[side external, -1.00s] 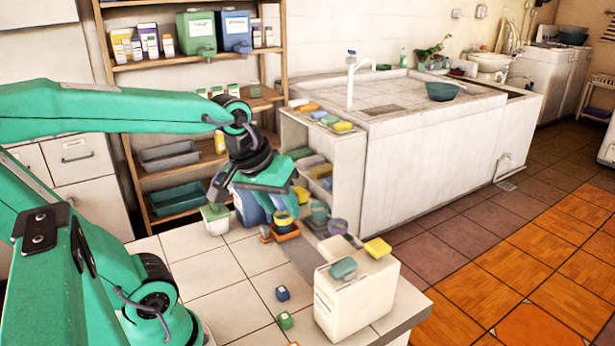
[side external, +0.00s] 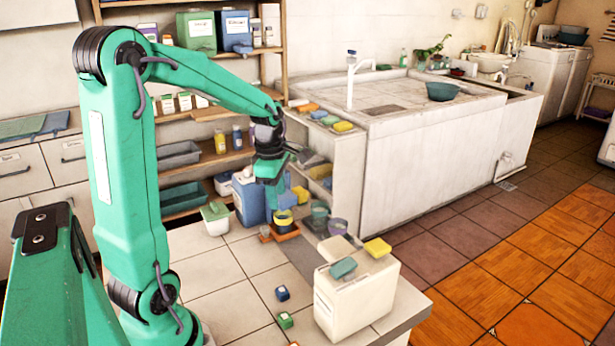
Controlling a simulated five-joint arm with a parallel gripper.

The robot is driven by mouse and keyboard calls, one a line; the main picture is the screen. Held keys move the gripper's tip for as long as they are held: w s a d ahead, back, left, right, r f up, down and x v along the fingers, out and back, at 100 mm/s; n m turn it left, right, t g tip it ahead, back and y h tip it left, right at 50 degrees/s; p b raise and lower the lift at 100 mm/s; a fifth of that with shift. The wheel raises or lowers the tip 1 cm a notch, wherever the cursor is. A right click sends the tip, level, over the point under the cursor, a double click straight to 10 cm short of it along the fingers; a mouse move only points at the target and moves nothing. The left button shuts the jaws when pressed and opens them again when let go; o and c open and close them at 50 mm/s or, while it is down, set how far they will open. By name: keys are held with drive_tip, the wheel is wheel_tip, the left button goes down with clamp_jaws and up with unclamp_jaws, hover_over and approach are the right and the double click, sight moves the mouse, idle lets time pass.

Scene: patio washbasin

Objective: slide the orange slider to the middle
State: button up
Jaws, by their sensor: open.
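An orange piece (side external: 285,234), which looks like the slider, sits at the back edge of the tiled counter, at the far end of a grey strip (side external: 303,262). A dark round part with a yellow top (side external: 284,217) stands on or in it; I cannot tell which. My gripper (side external: 274,200) points down just above and slightly left of the yellow-topped part, in front of a blue container. It is open. Its fingertips are small and partly lost against the things behind, so I cannot tell whether they touch anything.
A white canister (side external: 345,300) with a teal top piece stands at the right of the counter. A white tub with a green lid (side external: 215,217) is left of the orange piece. Cups stand to the right.

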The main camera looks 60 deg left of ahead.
sight(265, 227)
drive_tip(key=a+f+n, duration=0.2)
drive_tip(key=n, duration=0.1)
drive_tip(key=a+f+n, duration=0.2)
drive_tip(key=a+n, duration=0.1)
drive_tip(key=a+f+n+g, duration=0.1)
drive_tip(key=a+f+n, duration=0.1)
drive_tip(key=n, duration=0.1)
drive_tip(key=shift+s+a+f+h, duration=0.2)
drive_tip(key=shift+a+h, duration=0.1)
drive_tip(key=shift+a, duration=0.1)
drive_tip(key=shift+f, duration=0.1)
drive_tip(key=shift+f, duration=3.75)
clamp_jaws()
